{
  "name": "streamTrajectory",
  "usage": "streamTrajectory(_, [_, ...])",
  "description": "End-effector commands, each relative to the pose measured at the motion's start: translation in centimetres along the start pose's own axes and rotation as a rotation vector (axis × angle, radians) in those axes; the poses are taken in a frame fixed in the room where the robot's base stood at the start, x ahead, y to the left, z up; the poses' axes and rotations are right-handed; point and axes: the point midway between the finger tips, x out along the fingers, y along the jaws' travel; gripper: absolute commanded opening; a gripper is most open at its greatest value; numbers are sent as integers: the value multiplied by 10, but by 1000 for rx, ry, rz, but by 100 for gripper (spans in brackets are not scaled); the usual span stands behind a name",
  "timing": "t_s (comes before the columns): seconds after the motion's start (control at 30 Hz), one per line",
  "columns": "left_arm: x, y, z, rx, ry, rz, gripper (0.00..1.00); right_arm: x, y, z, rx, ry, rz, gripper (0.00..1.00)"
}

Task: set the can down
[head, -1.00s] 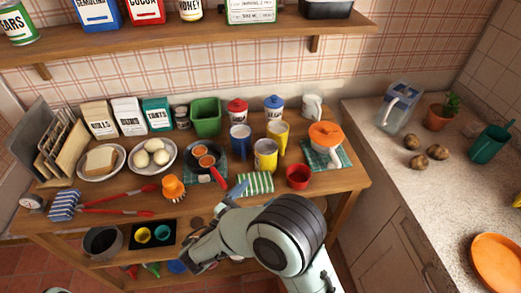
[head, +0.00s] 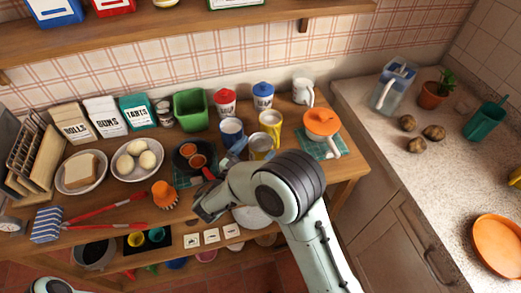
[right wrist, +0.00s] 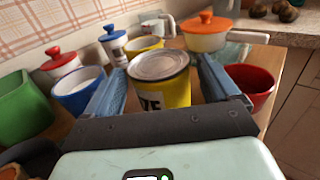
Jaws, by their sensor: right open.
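The yellow can (head: 262,144) with a grey lid and dark lettering stands upright on the wooden table. In the right wrist view the can (right wrist: 160,82) is between the two blue fingers of my right gripper (right wrist: 162,68). The fingers are spread, with a visible gap on the can's right; contact on the left cannot be told. In the head view my right arm hides the can's lower part and most of the gripper. My left gripper is out of view; only a bit of my left arm shows at bottom left.
A blue mug (head: 231,133) and a yellow mug (head: 271,124) stand close behind the can. An orange-lidded pot (head: 322,123) is to the right, and a pan (head: 190,156) to the left. In the right wrist view a red cup (right wrist: 250,84) is beside the right finger.

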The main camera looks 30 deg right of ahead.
Motion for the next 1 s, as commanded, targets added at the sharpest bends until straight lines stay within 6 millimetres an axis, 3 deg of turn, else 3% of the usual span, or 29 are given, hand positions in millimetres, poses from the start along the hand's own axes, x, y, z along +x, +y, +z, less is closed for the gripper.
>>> streamTrajectory(0.33, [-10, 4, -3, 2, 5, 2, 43, 45, 2, 3, 1, 0, -3, 88])
streamTrajectory(0.67, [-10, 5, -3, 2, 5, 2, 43, 52, 2, 2, 1, 1, 1, 88])
streamTrajectory(0.83, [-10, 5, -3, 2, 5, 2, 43, 52, 2, 2, 0, 1, 0, 36])
streamTrajectory(0.9, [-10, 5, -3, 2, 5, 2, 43, 52, 2, 3, 2, -1, 0, 25])
streamTrajectory(1.0, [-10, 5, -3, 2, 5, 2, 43, 52, 2, 3, 2, -1, 0, 25])
